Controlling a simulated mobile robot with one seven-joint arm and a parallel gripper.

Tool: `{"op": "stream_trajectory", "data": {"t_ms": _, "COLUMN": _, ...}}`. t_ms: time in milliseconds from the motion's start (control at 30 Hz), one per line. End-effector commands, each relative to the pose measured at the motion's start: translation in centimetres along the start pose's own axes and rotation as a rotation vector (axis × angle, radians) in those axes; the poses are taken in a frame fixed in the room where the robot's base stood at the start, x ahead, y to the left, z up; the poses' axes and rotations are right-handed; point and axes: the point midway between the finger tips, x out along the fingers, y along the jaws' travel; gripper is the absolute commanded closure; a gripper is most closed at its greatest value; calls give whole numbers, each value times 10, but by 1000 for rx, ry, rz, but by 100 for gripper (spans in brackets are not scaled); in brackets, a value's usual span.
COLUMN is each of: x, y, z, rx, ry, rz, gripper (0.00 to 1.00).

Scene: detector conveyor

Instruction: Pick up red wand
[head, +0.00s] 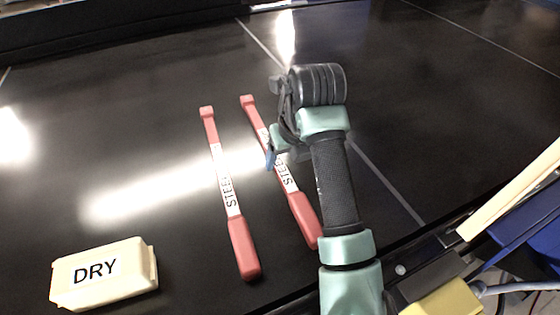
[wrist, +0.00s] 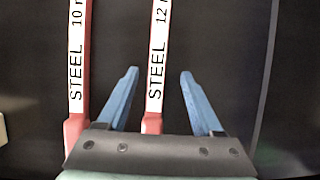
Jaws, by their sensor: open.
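Two red wands with white labels reading STEEL lie side by side on the black belt. The left wand (head: 226,190) is fully visible in the head view; in the wrist view its labelled part (wrist: 78,60) is left of my gripper. The right wand (head: 302,215) is partly hidden by my arm in the head view; in the wrist view its part labelled "STEEL 12" (wrist: 156,60) runs between my fingers. My gripper (wrist: 158,75) is open, its blue fingers on either side of the right wand, the wand nearer the left finger. I cannot tell the gripper's height above it.
A cream block labelled DRY (head: 104,273) sits at the front left of the belt. A yellow object (head: 445,299) and blue and cream items stand beyond the belt's edge at the right. The belt behind the wands is clear.

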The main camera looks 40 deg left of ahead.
Motion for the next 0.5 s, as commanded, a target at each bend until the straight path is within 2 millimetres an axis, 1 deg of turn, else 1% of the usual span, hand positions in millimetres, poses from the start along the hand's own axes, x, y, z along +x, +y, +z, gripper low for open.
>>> {"op": "stream_trajectory", "data": {"t_ms": 33, "x": 4, "y": 5, "z": 4, "rx": 0, "ry": 4, "rz": 7, "gripper": 32}}
{"op": "stream_trajectory", "data": {"t_ms": 100, "x": 14, "y": 7, "z": 5, "rx": 0, "ry": 4, "rz": 6, "gripper": 32}}
{"op": "stream_trajectory", "data": {"t_ms": 233, "x": 31, "y": 5, "z": 4, "rx": 1, "ry": 2, "rz": 4, "gripper": 32}}
{"op": "stream_trajectory", "data": {"t_ms": 333, "x": 35, "y": 4, "z": 4, "rx": 0, "ry": -1, "rz": 2, "gripper": 32}}
{"op": "stream_trajectory", "data": {"t_ms": 500, "x": 36, "y": 4, "z": 4, "rx": 0, "ry": -2, "rz": 1, "gripper": 32}}
